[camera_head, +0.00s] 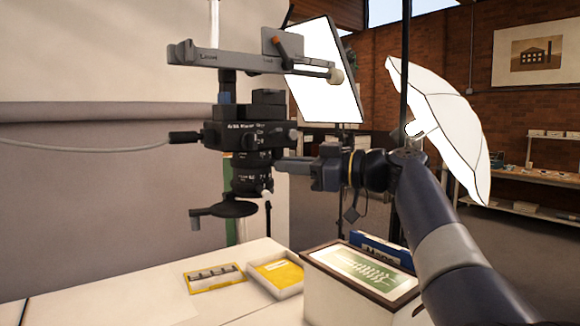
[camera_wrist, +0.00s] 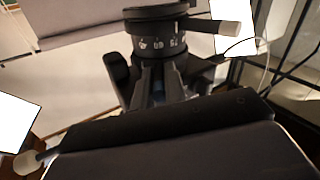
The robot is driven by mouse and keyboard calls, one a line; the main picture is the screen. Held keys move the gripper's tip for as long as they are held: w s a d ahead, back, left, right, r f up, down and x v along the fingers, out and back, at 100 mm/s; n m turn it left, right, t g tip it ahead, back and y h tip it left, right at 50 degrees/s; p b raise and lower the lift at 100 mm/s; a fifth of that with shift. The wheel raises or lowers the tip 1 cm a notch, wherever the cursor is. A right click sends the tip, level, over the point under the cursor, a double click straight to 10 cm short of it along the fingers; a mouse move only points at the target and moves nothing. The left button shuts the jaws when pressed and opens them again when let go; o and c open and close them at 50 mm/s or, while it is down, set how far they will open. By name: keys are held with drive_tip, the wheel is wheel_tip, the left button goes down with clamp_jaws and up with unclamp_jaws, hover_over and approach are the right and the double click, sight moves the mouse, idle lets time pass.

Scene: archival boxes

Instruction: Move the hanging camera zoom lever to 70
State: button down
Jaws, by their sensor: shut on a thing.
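The hanging camera (camera_head: 250,135) is a black body with its lens (camera_head: 252,175) pointing down. My gripper (camera_head: 281,166) comes from the right and reaches the side of the lens. In the wrist view my gripper (camera_wrist: 160,80) is shut at the lens ring, on what looks like the zoom lever; the held part is mostly hidden between the fingers. The numbered ring (camera_wrist: 160,44) shows beyond the fingers, but its figures are too blurred to read. A short arm with a cream tip (camera_wrist: 230,27) sticks out from the lens and also shows in the head view (camera_head: 266,193).
A grey rail (camera_head: 215,58) with a cream knob (camera_head: 335,75) is above my gripper. A dark round plate (camera_head: 230,208) hangs below the lens. On the white table are a yellow-edged tray (camera_head: 215,286), a yellow-lined tray (camera_head: 283,291) and a framed box (camera_head: 320,304).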

idle(0.4)
drive_tip(key=c, duration=1.5)
unclamp_jaws()
drive_tip(key=shift+o, duration=0.2)
drive_tip(key=shift+d, duration=0.1)
drive_tip(key=b+v, duration=0.2)
drive_tip(key=v, duration=0.8)
drive_tip(key=shift+d, duration=0.3)
drive_tip(key=shift+a, duration=0.1)
drive_tip(key=p+x, duration=0.2)
drive_tip(key=x, duration=0.8)
drive_tip(key=shift+a, duration=0.35)
